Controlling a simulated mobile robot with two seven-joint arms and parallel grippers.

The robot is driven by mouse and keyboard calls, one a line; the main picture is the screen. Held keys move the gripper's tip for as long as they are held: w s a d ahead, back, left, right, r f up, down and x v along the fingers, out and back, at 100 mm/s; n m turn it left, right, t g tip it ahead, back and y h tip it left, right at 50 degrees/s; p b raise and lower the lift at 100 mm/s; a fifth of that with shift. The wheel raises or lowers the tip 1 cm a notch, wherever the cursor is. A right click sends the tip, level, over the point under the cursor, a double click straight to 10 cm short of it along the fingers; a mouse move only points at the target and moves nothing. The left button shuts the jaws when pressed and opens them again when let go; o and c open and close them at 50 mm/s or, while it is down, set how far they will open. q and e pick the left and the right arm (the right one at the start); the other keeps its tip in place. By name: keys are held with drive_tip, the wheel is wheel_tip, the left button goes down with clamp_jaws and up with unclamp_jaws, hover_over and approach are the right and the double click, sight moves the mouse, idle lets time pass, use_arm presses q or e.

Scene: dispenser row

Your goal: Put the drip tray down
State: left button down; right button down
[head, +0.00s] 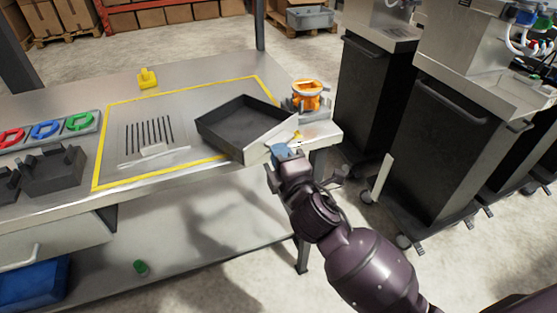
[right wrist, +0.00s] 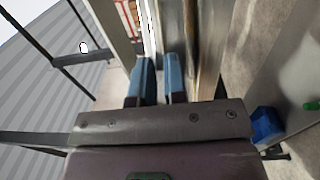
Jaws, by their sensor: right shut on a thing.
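The drip tray is a dark, shallow, open rectangular box with a pale metal front wall (head: 265,138). In the head view it is over the right part of the bench top, overlapping the yellow outlined area. My right gripper (head: 281,151) is at its near right corner, shut on the tray's front side. In the right wrist view the blue fingers (right wrist: 159,82) stand close together beside a metal surface. I cannot tell whether the tray's underside touches the bench. The tray looks empty. My left gripper is not in view.
The yellow outline (head: 103,145) encloses a slotted drain plate (head: 150,135). An orange device (head: 307,95) stands close to the tray's right side. A yellow object (head: 147,78) sits at the back. Colored rings and black fixtures (head: 52,172) are at left. Dark dispenser cabinets (head: 375,95) stand right.

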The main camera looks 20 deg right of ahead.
drive_tip(key=shift+f, duration=0.7)
drive_tip(key=c, duration=1.2)
unclamp_jaws()
drive_tip(key=shift+o, duration=0.2)
drive_tip(key=s, duration=1.2)
drive_tip(key=shift+d+f, duration=0.15)
drive_tip(key=shift+f, duration=0.05)
